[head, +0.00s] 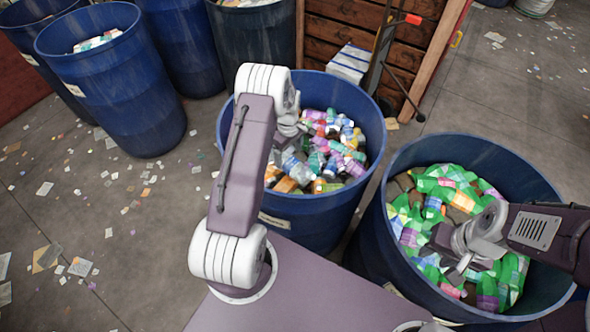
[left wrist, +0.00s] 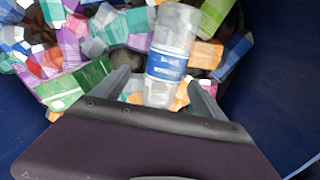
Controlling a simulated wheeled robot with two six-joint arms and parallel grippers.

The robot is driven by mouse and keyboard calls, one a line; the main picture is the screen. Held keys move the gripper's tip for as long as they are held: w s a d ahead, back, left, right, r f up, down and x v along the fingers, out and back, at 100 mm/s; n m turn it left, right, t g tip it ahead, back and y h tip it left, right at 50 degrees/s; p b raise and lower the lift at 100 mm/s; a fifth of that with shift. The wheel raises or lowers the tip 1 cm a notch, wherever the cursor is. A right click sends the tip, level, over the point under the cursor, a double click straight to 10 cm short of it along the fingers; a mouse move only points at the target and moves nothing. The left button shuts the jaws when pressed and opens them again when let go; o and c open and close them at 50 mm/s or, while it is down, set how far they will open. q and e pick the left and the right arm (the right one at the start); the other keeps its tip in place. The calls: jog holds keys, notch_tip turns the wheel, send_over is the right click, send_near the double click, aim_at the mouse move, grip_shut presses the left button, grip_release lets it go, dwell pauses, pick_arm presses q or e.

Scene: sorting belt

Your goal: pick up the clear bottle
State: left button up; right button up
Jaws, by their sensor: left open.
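The clear bottle (left wrist: 174,40) has a blue label and lies on top of the pile in the middle blue bin (head: 372,130). In the left wrist view its lower end is between the two fingers of my left gripper (left wrist: 163,90). The fingers are apart, with a gap visible beside the bottle. In the head view my left gripper (head: 284,152) reaches down into this bin, and my own arm partly hides it. My right gripper (head: 460,268) is over the right bin; its fingers are too small to read.
The right blue bin (head: 405,158) holds green and mixed bottles. More blue bins (head: 110,85) stand at the back left. Colourful bottles and cartons (left wrist: 120,30) crowd around the clear bottle. The bin's blue wall (left wrist: 275,90) is close on the right in the left wrist view.

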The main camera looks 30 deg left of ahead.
aim_at(288, 158)
pick_arm(q)
jog(key=f+b, duration=0.1)
jog(key=f, duration=0.1)
jog(key=s+f+b, duration=0.1)
jog(key=f+b, duration=0.1)
jog(key=shift+f, duration=0.2)
jog(key=shift+w, duration=0.2)
jog(key=shift+c, duration=1.2)
jog(key=shift+s+r, duration=0.1)
jog(key=c, duration=1.2)
jog(key=shift+o, duration=0.2)
jog(key=shift+r, duration=0.2)
notch_tip(288, 158, up, 5)
jog(key=p, duration=0.4)
jog(key=shift+f, duration=0.2)
jog(key=w+d+r+p, duration=0.3)
jog(key=w+d+r, duration=0.35)
jog(key=d, duration=0.35)
notch_tip(288, 158, up, 7)
jog(key=p, duration=0.7)
jog(key=shift+a+r, duration=0.15)
